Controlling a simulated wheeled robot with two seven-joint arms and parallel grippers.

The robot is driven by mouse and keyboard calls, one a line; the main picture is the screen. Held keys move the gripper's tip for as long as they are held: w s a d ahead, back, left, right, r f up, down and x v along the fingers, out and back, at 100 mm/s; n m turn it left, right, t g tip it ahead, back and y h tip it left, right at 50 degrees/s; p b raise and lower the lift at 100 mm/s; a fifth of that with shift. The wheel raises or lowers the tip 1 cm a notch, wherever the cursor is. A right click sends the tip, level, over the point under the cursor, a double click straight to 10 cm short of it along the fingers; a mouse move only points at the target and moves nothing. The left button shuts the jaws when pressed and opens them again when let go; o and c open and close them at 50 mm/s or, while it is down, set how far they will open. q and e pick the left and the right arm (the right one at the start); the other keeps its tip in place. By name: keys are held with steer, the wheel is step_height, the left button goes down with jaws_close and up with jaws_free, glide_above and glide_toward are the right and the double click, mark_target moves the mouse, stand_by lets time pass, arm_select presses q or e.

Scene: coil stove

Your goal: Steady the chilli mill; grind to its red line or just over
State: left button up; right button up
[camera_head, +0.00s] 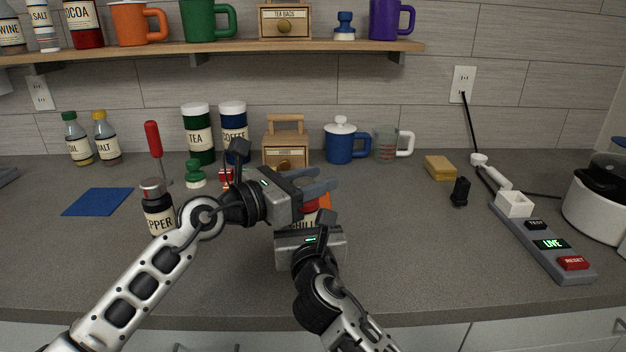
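The chilli mill (309,219) stands near the middle of the counter, with a red-orange upper part and a dark label partly reading "CHILL". My arms hide much of it. My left gripper (318,183) comes in from the left at the mill's top; its two grey fingers point right and look apart, with nothing clearly held between them. My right gripper (310,228) is low in front of the mill. Its body hides its fingers and the mill's lower part, so its grip cannot be told. The red line is not visible.
A pepper mill (158,212) stands left of my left forearm. Behind are a screwdriver-like red-handled tool (153,140), tea tin (198,135), wooden drawer box (285,148) and blue mug (340,145). A grey panel (540,240) reading "LIVE" lies right.

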arm_select(q)
steer(key=shift+f+m+g, duration=0.15)
steer(key=shift+m+g, duration=0.25)
steer(key=shift+g, duration=0.1)
steer(key=shift+m+g+h, duration=0.3)
steer(key=shift+g+h, duration=0.1)
steer(key=shift+g, duration=0.1)
steer(key=m+g, duration=0.1)
steer(key=m+g+h, duration=0.1)
steer(key=m+g, duration=0.1)
steer(key=g, duration=0.1)
steer(key=shift+s+d+h, duration=0.1)
steer(key=shift+s+h, duration=0.15)
steer(key=shift+h, duration=0.15)
steer(key=shift+s+m+g, duration=0.2)
steer(key=shift+m+g, duration=0.9)
steer(key=shift+g, duration=0.7)
steer(key=shift+s+m+g, duration=0.2)
steer(key=shift+m+g, duration=0.9)
steer(key=shift+g, duration=0.7)
steer(key=shift+s, duration=0.1)
steer(key=o, duration=1)
step_height(320, 180, up, 10)
steer(key=shift+r, duration=0.1)
